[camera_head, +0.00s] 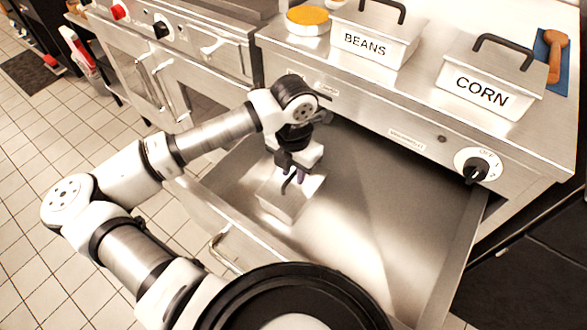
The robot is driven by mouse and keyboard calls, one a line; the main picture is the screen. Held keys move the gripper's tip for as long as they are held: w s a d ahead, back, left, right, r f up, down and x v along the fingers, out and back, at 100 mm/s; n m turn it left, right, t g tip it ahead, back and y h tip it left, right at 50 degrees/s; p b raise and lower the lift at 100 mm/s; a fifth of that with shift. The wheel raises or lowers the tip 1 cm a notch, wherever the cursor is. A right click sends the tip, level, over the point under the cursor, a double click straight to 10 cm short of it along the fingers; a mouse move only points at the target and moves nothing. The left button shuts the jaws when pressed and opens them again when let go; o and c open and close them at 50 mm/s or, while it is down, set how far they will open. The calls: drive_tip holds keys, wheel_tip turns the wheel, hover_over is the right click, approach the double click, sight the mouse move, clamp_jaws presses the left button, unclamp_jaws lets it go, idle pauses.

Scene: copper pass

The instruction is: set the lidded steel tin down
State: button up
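The lidded steel tin (283,203) is a plain metal box inside or just above the open drawer (350,220), near its left end. My gripper (293,178) points down at the top of the tin and appears shut on its dark lid handle. The fingers are small and dark here, and the gripper and wrist hide part of the lid. I cannot tell whether the tin's base touches the drawer floor.
The drawer is bare to the right of the tin. On the steel counter above stand a BEANS tin (372,45), a CORN tin (486,91) and a round container with orange contents (308,17). A wooden-handled tool (555,55) lies on a blue mat at right.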

drive_tip(key=shift+o, duration=0.2)
drive_tip(key=shift+r+p, duration=0.25)
drive_tip(key=shift+p, duration=0.1)
wheel_tip(320, 180, up, 12)
